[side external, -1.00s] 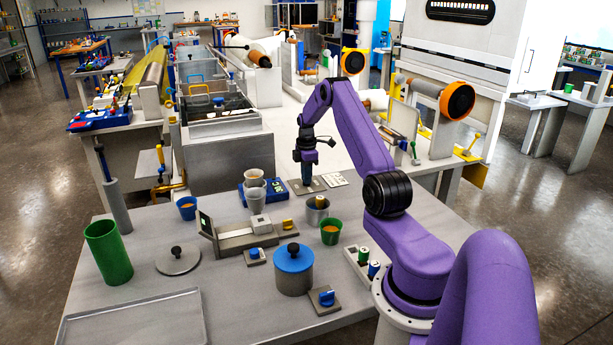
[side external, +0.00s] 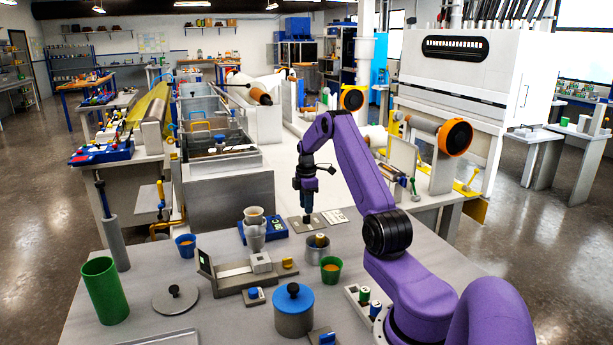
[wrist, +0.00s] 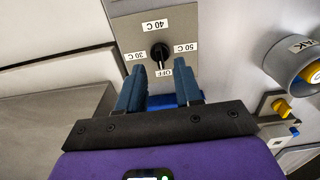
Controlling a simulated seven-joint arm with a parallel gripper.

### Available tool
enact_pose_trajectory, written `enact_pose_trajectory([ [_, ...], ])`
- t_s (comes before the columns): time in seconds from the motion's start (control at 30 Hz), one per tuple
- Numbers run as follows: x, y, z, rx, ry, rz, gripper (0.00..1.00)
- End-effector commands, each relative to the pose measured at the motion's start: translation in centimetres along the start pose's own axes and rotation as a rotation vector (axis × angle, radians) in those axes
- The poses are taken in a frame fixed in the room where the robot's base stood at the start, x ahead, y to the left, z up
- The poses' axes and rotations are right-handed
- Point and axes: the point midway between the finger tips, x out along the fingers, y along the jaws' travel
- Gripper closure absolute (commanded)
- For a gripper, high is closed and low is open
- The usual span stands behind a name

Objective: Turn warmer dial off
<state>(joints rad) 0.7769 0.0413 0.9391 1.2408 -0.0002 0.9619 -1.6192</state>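The warmer dial (wrist: 159,50) is a black knob on a grey plate in the wrist view. Labels around it read 30 C, 40 C, 50 C and OFF. Its white pointer mark faces the OFF label (wrist: 166,73). My gripper (wrist: 160,64) is open, with one blue-grey finger on each side below the knob and a gap between them. I see no contact with the knob. In the side external view my gripper (side external: 306,208) points down over the small grey dial plate (side external: 298,226), hiding the knob.
In the side view, a stack of cups (side external: 254,230), a green cup (side external: 331,268) and a blue-lidded pot (side external: 293,305) stand on the grey table. A white card (side external: 334,216) lies beside the dial plate.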

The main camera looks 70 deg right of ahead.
Motion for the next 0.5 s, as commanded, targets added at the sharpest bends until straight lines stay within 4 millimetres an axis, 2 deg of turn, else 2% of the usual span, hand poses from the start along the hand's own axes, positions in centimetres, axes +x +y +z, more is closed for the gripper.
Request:
enact_pose_trajectory([
  [0.1,-2.8,0.1,0.0,0.0,0.0,0.006,0.65],
  [0.5,-10.8,0.1,0.0,0.0,0.0,0.005,0.65],
])
